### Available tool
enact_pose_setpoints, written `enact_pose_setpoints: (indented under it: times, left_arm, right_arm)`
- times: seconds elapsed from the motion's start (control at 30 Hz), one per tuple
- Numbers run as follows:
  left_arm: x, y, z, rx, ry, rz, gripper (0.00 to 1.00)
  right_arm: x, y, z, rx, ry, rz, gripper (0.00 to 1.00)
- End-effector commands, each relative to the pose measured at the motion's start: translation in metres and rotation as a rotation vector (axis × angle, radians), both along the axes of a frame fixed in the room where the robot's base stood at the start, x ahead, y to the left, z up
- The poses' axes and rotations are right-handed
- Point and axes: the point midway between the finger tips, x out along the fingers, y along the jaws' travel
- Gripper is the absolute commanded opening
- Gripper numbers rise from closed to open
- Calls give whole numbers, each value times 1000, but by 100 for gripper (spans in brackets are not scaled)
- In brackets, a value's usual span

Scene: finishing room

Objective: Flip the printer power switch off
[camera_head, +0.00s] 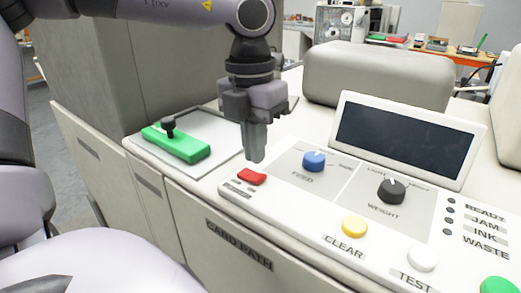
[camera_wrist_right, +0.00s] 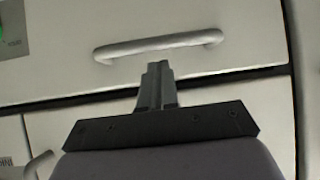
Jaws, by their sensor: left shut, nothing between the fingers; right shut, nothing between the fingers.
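The printer's control panel (camera_head: 300,197) slopes across the right half of the head view. A red rocker switch (camera_head: 252,177) sits at its left end, with small lettering below it that I cannot read. My left gripper (camera_head: 254,158) is shut and empty, pointing down just above and behind the red switch. I cannot tell whether its tips touch the switch. My right gripper (camera_wrist_right: 158,66) shows only in the right wrist view, shut and empty, in front of a pale cabinet panel with a grey bar handle (camera_wrist_right: 158,46).
On the panel are a blue FEED knob (camera_head: 314,161), a black WEIGHT knob (camera_head: 391,190), a yellow CLEAR button (camera_head: 354,227), a white TEST button (camera_head: 422,257) and a dark screen (camera_head: 403,138). A green block with a black knob (camera_head: 177,142) lies left of the gripper.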

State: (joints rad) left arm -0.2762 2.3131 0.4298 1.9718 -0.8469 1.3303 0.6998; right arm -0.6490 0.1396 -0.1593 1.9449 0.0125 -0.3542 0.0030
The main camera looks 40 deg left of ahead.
Motion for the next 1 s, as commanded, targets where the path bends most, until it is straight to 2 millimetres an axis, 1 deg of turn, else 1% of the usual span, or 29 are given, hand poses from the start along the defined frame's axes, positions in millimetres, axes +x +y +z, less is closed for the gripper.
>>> enact_pose_setpoints:
  times: [0.03,0.07,0.1,0.3,0.43,0.53,0.63,1.0]
  left_arm:
    - [-1,5,19,-1,-5,3,0]
    - [-1,6,23,0,-8,3,0]
    - [0,6,30,1,-11,5,0]
    - [0,8,77,3,-11,4,0]
    - [0,9,98,3,-9,2,0]
    - [0,9,108,3,-9,2,0]
    - [-1,9,113,3,-7,1,0]
    - [-1,10,114,3,-8,0,0]
  right_arm:
    - [0,0,14,0,-1,-1,0]
    - [1,-1,15,-1,-2,0,0]
    - [2,-1,10,-2,-8,-1,0]
    - [2,-1,7,-2,-6,-1,0]
    - [1,0,7,0,-5,0,0]
    - [1,0,8,0,-5,0,0]
    - [1,0,8,0,-4,1,0]
    - [1,0,8,0,-4,1,0]
